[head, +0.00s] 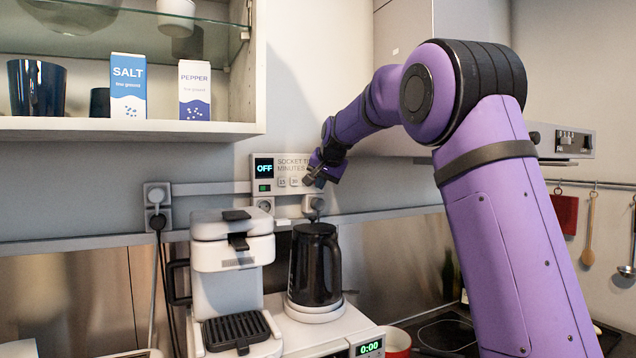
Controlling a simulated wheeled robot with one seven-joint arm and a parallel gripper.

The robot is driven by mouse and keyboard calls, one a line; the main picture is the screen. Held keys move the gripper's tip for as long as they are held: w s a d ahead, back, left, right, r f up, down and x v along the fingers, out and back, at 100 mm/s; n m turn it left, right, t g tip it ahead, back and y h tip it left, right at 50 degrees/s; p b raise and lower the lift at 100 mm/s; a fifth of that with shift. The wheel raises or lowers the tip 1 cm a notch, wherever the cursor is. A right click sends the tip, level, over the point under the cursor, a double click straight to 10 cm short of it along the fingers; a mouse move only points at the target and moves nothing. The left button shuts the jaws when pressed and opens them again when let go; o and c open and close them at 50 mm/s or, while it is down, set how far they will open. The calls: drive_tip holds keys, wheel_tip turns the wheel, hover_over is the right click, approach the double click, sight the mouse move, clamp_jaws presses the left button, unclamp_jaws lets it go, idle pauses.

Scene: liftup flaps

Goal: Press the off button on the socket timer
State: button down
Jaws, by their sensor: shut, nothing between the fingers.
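The socket timer (265,177) is a pale panel on the wall above the coffee maker and kettle. Its dark display reads "OFF", with a small green light below it. Labelled buttons (288,182) sit in a row to the right of the display; the right part of the panel is hidden behind my gripper. My gripper (309,181) is shut and empty, at the right part of the panel beside the buttons. I cannot tell whether it touches the panel, or which button the off button is.
A black kettle (315,265) stands below the timer, with a white coffee maker (232,262) to its left. An open shelf (130,127) with salt and pepper boxes is at the upper left. A wall socket (157,194) with a plug is left of the timer.

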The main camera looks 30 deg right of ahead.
drive_tip(key=shift+s, duration=0.35)
drive_tip(key=shift+s, duration=0.1)
drive_tip(key=shift+s, duration=2.4)
drive_tip(key=s+a+f+n+g+y, duration=0.1)
drive_tip(key=s+a+n, duration=0.15)
drive_tip(key=s, duration=0.85)
drive_tip(key=s+a+f+n+g, duration=0.15)
drive_tip(key=s+a, duration=0.25)
drive_tip(key=s, duration=0.8)
drive_tip(key=s+a+f+n, duration=0.1)
drive_tip(key=s+f, duration=0.2)
drive_tip(key=s, duration=0.4)
drive_tip(key=s+a+f+n, duration=0.1)
drive_tip(key=s+f+n, duration=0.1)
drive_tip(key=s+f, duration=0.2)
drive_tip(key=s+a+f+n+g, duration=0.1)
drive_tip(key=s+f, duration=0.3)
drive_tip(key=s, duration=0.6)
drive_tip(key=shift+a+n, duration=0.3)
drive_tip(key=shift+a, duration=0.25)
